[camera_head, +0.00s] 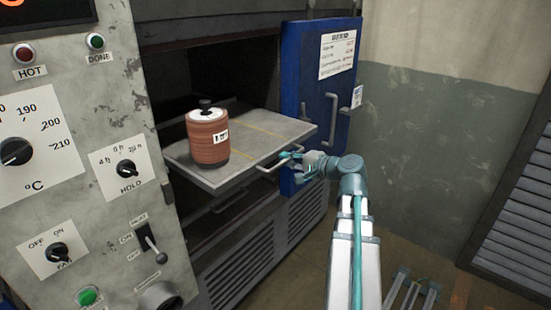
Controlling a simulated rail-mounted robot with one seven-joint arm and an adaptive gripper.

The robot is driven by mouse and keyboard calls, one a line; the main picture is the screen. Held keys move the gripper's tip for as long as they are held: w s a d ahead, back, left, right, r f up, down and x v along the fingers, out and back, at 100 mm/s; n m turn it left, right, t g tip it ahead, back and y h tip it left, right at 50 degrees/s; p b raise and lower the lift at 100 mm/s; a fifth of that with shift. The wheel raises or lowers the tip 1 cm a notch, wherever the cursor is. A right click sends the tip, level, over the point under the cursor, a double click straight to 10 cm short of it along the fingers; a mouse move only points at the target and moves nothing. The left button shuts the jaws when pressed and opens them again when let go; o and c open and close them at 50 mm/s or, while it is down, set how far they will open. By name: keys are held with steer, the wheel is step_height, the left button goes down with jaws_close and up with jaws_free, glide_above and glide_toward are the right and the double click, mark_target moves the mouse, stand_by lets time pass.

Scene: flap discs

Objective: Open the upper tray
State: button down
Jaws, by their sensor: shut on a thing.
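The upper tray (262,128) is a flat grey plate that sticks out of the dark oven opening. A stack of reddish-brown discs (207,142) with a white top, a black knob and a small label stands upright on its left part. My gripper (284,157) is at the tray's front edge, shut on the tray's bar handle (268,166). The fingertips are small in the picture, and part of the handle is hidden behind them.
The blue oven door (318,95) stands open to the right of the tray, with its own handles. A grey control panel (75,150) with knobs and a lever is at the left. Open floor and a slatted dark panel (515,195) lie at the right.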

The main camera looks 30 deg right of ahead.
steer(key=shift+s, duration=0.35)
steer(key=shift+d, duration=0.1)
steer(key=c, duration=1.2)
jaws_free()
steer(key=v, duration=1.2)
